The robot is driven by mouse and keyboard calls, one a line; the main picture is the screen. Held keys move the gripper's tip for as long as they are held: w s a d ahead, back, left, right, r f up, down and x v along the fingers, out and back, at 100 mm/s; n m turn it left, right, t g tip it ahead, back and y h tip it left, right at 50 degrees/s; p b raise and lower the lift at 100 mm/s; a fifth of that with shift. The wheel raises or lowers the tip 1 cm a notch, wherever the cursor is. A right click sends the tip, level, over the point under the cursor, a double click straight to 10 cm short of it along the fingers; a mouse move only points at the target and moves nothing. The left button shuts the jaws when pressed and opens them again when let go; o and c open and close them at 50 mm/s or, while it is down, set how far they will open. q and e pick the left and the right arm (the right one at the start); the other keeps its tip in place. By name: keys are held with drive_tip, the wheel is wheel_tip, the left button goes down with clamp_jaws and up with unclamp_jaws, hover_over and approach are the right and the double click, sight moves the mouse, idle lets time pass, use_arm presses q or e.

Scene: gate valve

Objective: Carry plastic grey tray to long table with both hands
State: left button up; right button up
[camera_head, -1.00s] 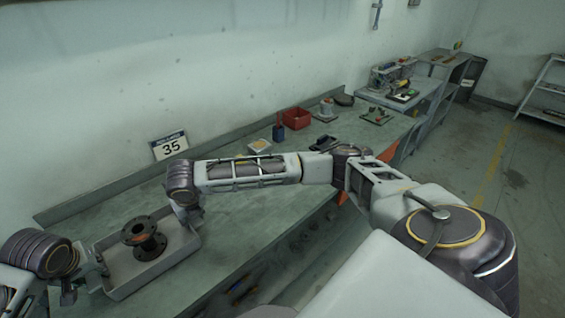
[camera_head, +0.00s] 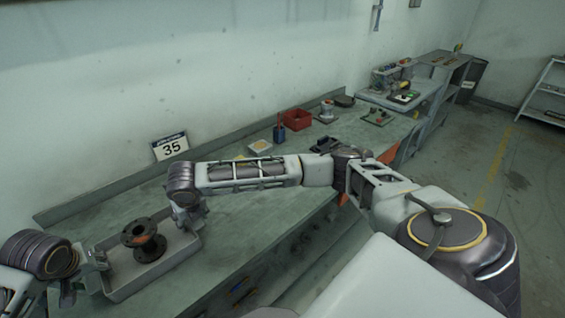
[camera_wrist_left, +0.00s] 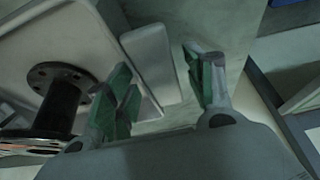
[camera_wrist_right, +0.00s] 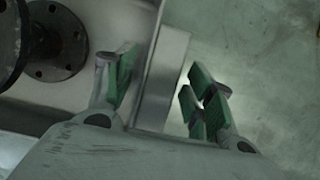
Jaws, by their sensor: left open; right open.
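The grey tray (camera_head: 120,280) lies on the bench at lower left in the head view. A dark flanged pipe piece (camera_head: 143,241) stands upright in it. My left gripper (camera_head: 85,277) is at the tray's left end. In the left wrist view, its open green-padded fingers (camera_wrist_left: 160,88) straddle the tray's rim piece (camera_wrist_left: 150,58), with gaps showing. My right gripper (camera_head: 194,214) is at the opposite end. In the right wrist view, its open fingers (camera_wrist_right: 162,90) are either side of the tray wall (camera_wrist_right: 165,70). I cannot tell whether any finger touches.
The long bench top (camera_head: 255,205) is clear beside my right arm. A number 35 sign (camera_head: 170,146), a red bin (camera_head: 298,120) and small parts stand along the wall side. Further away are another table (camera_head: 400,98) with items and a shelf rack (camera_head: 545,100).

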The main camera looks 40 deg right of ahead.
use_arm(q)
drive_tip(key=v, duration=1.1)
drive_tip(key=shift+r, duration=0.3)
drive_tip(key=shift+s, duration=0.15)
use_arm(e)
drive_tip(key=v, duration=1.2)
drive_tip(key=shift+s, duration=0.1)
idle(0.6)
